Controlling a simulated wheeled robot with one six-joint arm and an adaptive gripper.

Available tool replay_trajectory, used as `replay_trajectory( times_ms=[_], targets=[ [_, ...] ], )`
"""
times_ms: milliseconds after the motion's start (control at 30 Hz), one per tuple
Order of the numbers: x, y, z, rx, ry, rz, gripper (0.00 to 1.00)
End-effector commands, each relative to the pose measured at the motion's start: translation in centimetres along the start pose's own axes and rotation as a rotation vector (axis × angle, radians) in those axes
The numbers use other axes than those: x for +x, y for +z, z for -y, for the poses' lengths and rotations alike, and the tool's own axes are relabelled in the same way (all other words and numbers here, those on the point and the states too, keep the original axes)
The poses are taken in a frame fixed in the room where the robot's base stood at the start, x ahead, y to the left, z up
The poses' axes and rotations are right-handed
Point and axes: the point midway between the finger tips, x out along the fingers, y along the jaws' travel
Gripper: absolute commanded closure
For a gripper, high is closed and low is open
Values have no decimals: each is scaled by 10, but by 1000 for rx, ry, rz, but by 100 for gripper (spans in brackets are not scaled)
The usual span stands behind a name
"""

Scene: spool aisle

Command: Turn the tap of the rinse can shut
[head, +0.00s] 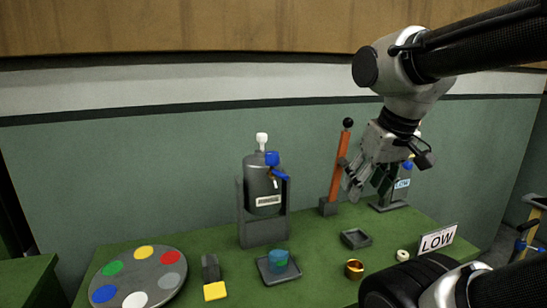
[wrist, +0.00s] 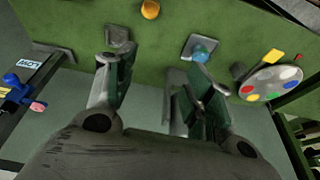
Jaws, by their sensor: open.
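A dark grey can (head: 262,200) with a white top and a pale label stands upright in a grey stand (head: 264,234) left of centre in the head view. Its blue tap (head: 272,158) sits near the top, with a blue lever (head: 281,175) slanting down to the right. My gripper (head: 366,184) is open, well to the right of this can and apart from it. In the wrist view my gripper (wrist: 158,74) has its fingers spread; the tap cannot be made out clearly there.
An orange lever with a black knob (head: 341,165) stands close left of my gripper. A LOW-labelled stand with a blue part (head: 407,166) is partly behind it.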

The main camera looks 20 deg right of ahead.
Motion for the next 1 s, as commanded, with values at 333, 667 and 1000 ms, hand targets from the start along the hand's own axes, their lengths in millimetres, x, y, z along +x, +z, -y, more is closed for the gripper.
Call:
replay_trajectory(
  times_ms=[333,667,1000],
  targets=[
    [-35,-146,91,395,39,242,47],
    [-31,-198,153,600,133,333,47],
    [17,-180,151,604,134,334,47]
  ],
)
